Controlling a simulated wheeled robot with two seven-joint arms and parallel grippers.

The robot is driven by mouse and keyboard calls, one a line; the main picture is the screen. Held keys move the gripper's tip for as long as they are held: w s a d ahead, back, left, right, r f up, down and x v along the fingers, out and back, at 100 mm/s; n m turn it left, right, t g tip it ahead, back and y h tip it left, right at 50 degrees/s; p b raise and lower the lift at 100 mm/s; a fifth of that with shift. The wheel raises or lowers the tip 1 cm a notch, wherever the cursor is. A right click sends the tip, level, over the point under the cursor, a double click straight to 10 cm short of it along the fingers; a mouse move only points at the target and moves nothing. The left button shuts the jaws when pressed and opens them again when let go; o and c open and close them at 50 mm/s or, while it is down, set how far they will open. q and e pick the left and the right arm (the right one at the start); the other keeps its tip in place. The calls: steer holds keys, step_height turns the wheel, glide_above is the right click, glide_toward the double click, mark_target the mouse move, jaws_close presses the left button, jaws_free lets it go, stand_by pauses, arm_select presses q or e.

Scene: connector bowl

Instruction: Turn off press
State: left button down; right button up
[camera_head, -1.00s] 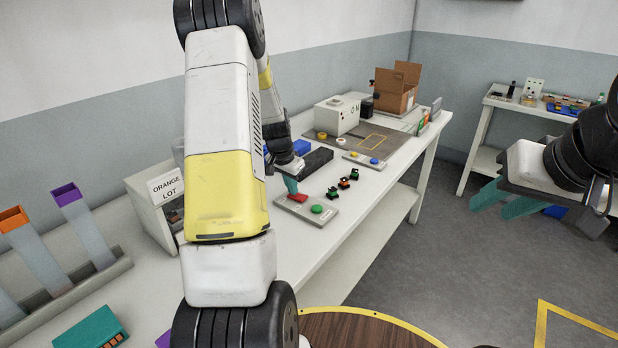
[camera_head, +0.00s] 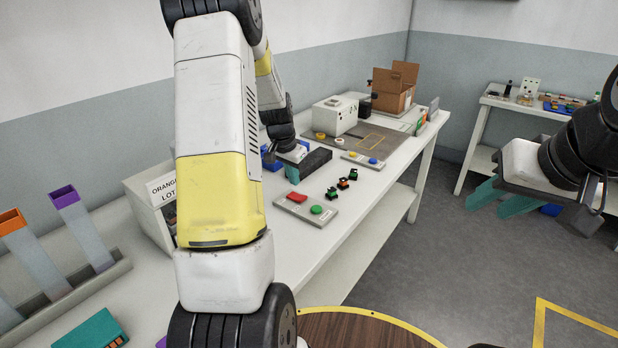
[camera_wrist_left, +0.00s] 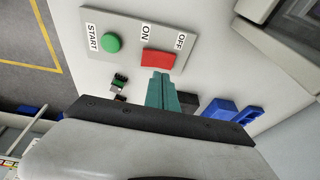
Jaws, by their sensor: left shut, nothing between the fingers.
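A grey switch panel (camera_head: 306,212) lies on the long white bench, with a red rocker switch (camera_head: 297,197) and a green button (camera_head: 317,210). In the left wrist view the red switch (camera_wrist_left: 157,59) sits between the labels ON and OFF, and the green button (camera_wrist_left: 111,42) is by START. My left gripper (camera_head: 292,174) is shut and empty, its teal tips just behind the red switch and apart from it in the head view. A white box-shaped machine (camera_head: 334,117), likely the press, stands further back on a dark mat. My right gripper (camera_head: 498,200) is open and empty, off the bench.
Several small dark connectors (camera_head: 343,183) lie right of the panel. A dark block (camera_head: 311,163) lies behind the left gripper. A second panel (camera_head: 364,160) has yellow and blue buttons. An open cardboard box (camera_head: 394,88) stands at the bench's far end.

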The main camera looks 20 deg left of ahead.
arm_select(q)
step_height(320, 180, up, 10)
steer(key=s+a, duration=0.2)
steer(key=shift+a+f, duration=0.25)
steer(key=shift+a, duration=0.15)
steer(key=s+d+r, duration=0.6)
steer(key=r, duration=0.1)
steer(key=s+d+r+n+t, duration=0.1)
steer(key=s+d, duration=0.2)
steer(key=s, duration=0.4)
steer(key=s+d+r+n+t+h, duration=0.1)
steer(key=s+d+r, duration=0.1)
steer(key=s+d, duration=0.2)
steer(key=s+d+r+n, duration=0.1)
steer(key=s+d, duration=0.3)
steer(key=s, duration=0.5)
steer(key=shift+s+r+t+h, duration=0.3)
steer(key=shift+s+r+t, duration=0.05)
steer(key=shift+r+t, duration=0.05)
